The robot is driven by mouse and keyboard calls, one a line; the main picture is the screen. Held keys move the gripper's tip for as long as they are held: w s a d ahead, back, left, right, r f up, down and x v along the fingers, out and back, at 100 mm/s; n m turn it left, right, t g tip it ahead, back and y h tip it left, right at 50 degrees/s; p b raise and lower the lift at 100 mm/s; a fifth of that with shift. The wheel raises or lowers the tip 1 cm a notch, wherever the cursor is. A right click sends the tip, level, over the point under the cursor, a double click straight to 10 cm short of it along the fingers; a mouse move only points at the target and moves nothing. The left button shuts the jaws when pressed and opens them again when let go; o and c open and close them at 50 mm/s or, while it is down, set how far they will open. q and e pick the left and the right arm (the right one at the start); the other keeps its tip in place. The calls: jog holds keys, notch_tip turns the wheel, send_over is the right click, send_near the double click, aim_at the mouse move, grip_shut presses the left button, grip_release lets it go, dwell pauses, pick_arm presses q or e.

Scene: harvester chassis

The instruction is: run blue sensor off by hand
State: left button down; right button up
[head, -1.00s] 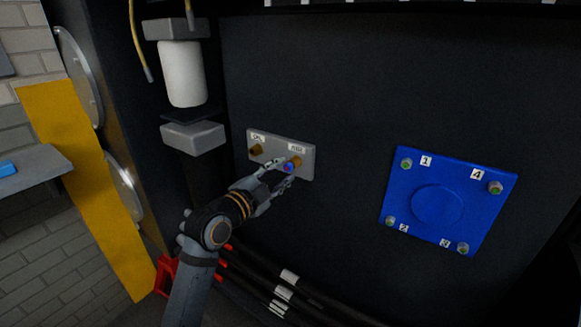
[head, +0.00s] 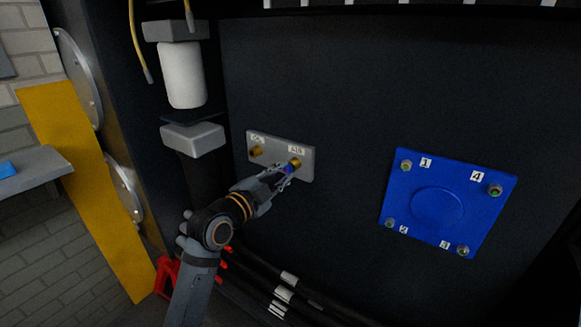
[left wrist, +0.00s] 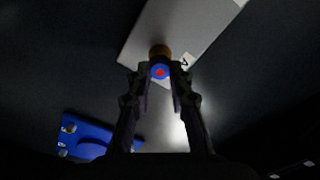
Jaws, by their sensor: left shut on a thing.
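The blue sensor (head: 289,169) sits at the brass port (head: 296,162) labelled AIR, on the right of a small grey plate (head: 309,171). In the left wrist view the sensor (left wrist: 160,71) shows as a blue ring with a red centre, in front of the brass port (left wrist: 159,51). My left gripper (head: 287,174) is shut on the sensor, with a finger on each side of it. The fingers hide part of it in the head view. Whether the thread is engaged cannot be told. My right gripper is not in view.
A second brass port (head: 257,151) is on the plate's left. A blue cover (head: 400,222) with numbered bolts is at the right. A white filter (head: 182,75) hangs upper left. Black hoses (head: 270,283) run below, near a red part (head: 165,275). The dark panel between is clear.

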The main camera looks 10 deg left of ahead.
pick_arm(q)
jog(key=n+p, duration=0.8)
jog(key=n, duration=0.2)
jog(key=shift+s+r+p, duration=0.1)
jog(key=shift+r+p, duration=0.25)
jog(key=shift+p, duration=0.05)
jog(key=n+p, duration=0.8)
jog(key=n, duration=0.4)
jog(key=shift+s+f, duration=0.1)
jog(key=shift+f+n, duration=0.15)
jog(key=shift+n, duration=0.85)
jog(key=shift+f+n, duration=0.25)
jog(key=shift+n, duration=0.15)
jog(key=shift+s+a, duration=0.1)
jog(key=shift+s, duration=0.05)
jog(key=c, duration=1.8)
grip_release()
jog(key=shift+r, duration=0.1)
grip_shut()
